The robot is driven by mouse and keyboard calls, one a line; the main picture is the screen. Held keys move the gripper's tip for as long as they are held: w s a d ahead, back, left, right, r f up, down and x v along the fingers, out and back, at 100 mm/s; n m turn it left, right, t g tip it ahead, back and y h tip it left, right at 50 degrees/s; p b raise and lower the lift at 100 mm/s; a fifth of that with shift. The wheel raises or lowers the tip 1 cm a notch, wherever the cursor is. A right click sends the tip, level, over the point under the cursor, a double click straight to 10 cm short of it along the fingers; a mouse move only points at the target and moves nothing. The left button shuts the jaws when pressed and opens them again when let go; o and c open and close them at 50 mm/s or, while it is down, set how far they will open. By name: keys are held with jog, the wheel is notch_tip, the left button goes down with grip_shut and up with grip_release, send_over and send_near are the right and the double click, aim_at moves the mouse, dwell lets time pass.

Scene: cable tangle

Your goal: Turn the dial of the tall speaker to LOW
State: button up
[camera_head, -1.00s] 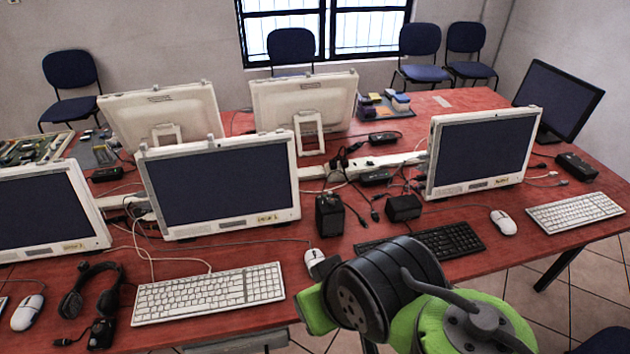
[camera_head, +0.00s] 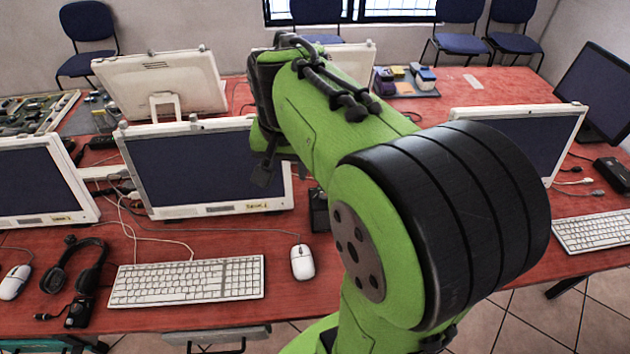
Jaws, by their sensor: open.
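The tall speaker (camera_head: 319,210) is a black upright box on the red table, just right of the middle white-framed monitor. My green arm covers its right side, and its dial cannot be made out. My gripper (camera_head: 264,172) shows only in part, as a dark piece below the far end of my arm. It is open, in front of the monitor's right part and up and left of the speaker in the picture. No contact with the speaker shows. The shorter black box beside the speaker is hidden behind my arm.
The middle monitor (camera_head: 190,175) stands close left of the speaker. A white mouse (camera_head: 302,262) and a white keyboard (camera_head: 188,282) lie in front. A headset (camera_head: 75,265) lies at the left. Cables (camera_head: 125,205) run among the monitors. My arm hides much of the table's right half.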

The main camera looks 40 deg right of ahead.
jog(key=w+d+f+m+g, duration=0.1)
jog(key=w+d+f+m, duration=0.15)
jog(key=d+f, duration=0.2)
jog(key=w+d+f+m+g+y, duration=0.1)
jog(key=w+d+f+m, duration=0.15)
jog(key=d, duration=0.35)
jog(key=w+d+f+m, duration=0.2)
jog(key=d+f+m, duration=0.2)
jog(key=d, duration=0.2)
jog(key=f, duration=0.5)
jog(key=f+b, duration=0.1)
jog(key=f, duration=0.8)
jog(key=shift+a+f+b, duration=0.25)
jog(key=shift+f+b, duration=0.05)
jog(key=shift+b, duration=0.05)
jog(key=shift+c, duration=0.2)
jog(key=shift+n, duration=0.3)
grip_shut()
